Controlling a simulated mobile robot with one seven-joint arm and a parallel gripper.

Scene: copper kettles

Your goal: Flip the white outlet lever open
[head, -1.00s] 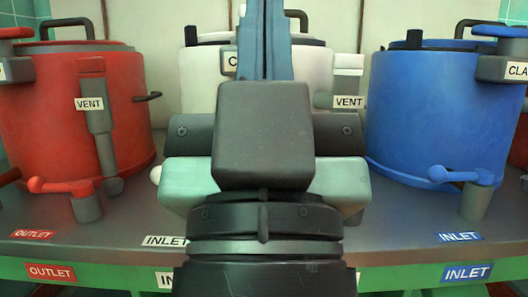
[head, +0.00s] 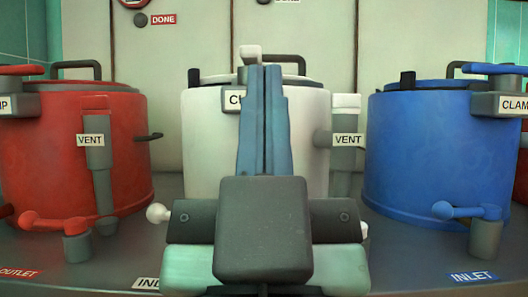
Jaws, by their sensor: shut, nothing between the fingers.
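The white kettle (head: 208,140) stands in the middle, partly behind my arm. My gripper (head: 264,72) is shut and empty, with its blue fingers together and pointing up in the picture across the kettle's front. A white ball-ended lever (head: 158,213) sticks out left of my gripper body, above a partly cut label that begins "IN". A small white piece (head: 365,230) shows at the right edge of my gripper body. It may be part of the outlet lever, but my arm hides the rest, so its position cannot be told.
The red kettle (head: 50,150) stands left and the blue kettle (head: 415,150) right, each with a lever valve in front. The white vent (head: 346,130) stands right of my fingers. A DONE label (head: 163,19) is on the back wall.

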